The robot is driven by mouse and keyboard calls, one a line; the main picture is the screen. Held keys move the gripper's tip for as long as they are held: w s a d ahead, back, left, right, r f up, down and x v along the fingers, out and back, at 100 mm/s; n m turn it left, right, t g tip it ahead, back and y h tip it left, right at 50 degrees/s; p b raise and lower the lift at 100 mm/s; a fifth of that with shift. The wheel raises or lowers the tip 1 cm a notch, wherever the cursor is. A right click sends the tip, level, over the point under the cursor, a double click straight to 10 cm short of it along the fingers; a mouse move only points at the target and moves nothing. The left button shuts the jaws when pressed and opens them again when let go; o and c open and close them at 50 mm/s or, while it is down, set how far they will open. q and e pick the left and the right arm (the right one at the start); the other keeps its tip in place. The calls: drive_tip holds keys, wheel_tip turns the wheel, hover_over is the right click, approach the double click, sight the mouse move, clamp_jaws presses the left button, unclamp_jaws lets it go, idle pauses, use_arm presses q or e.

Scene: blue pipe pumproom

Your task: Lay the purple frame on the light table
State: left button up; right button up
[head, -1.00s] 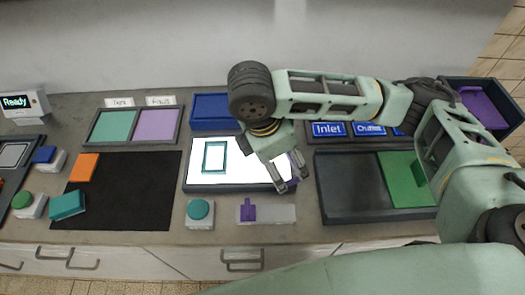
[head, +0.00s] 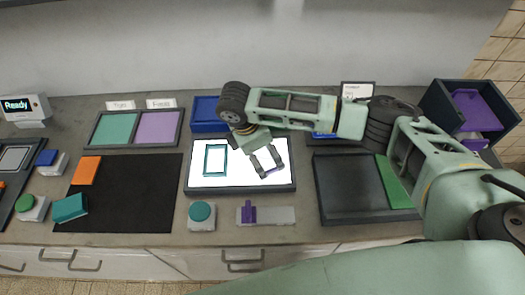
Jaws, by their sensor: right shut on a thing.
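The light table (head: 235,179) is a bright white panel in a dark surround at the middle of the counter. A teal frame (head: 206,160) lies on its left half. My right gripper (head: 270,167) is over the right half of the panel, shut on the purple frame (head: 272,172). Only a small purple part of that frame shows between and beside the fingers; the rest is hidden. I cannot tell whether it touches the panel. My left gripper is not in view.
A blue bin (head: 204,108) stands behind the light table. A teal button (head: 201,211) and a purple slider (head: 249,213) stand in front. A dark tray (head: 345,185) with a green part is to the right, a black mat (head: 130,190) to the left.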

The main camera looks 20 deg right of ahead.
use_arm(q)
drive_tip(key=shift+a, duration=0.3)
use_arm(e)
drive_tip(key=shift+f, duration=0.15)
drive_tip(key=o, duration=1.1)
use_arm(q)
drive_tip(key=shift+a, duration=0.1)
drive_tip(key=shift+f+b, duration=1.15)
use_arm(e)
drive_tip(key=shift+v, duration=6.2)
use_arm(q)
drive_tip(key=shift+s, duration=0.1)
use_arm(e)
drive_tip(key=shift+f, duration=0.1)
